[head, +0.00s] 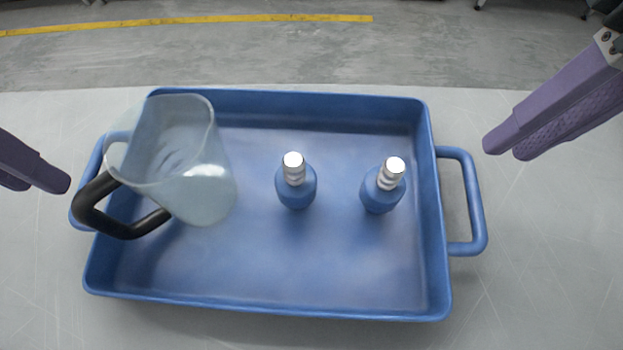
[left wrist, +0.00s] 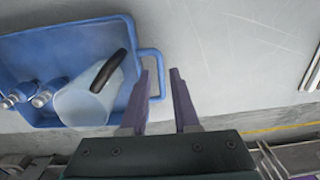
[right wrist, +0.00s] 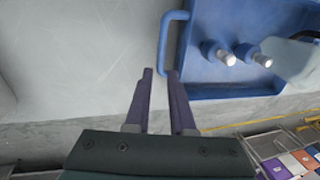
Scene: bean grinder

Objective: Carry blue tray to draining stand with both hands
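The blue tray (head: 270,275) lies flat on the grey table. It holds a clear jug (head: 190,170) with a black handle, tilted at the left, and two blue bottles (head: 296,187) (head: 381,190) with silver caps, standing upright. My left gripper (head: 48,184) is open and empty just left of the tray's left handle (head: 81,207), which is partly hidden behind the jug. In the left wrist view that handle (left wrist: 160,80) shows near the spread fingers (left wrist: 160,72). My right gripper (head: 506,149) is open and empty, right of the right handle (head: 478,205); its fingers also show in the right wrist view (right wrist: 160,71).
The table (head: 560,270) is clear around the tray. Beyond its far edge is a grey floor with a yellow line (head: 190,21). Colored items (right wrist: 295,162) show at the lower right of the right wrist view. No draining stand can be made out.

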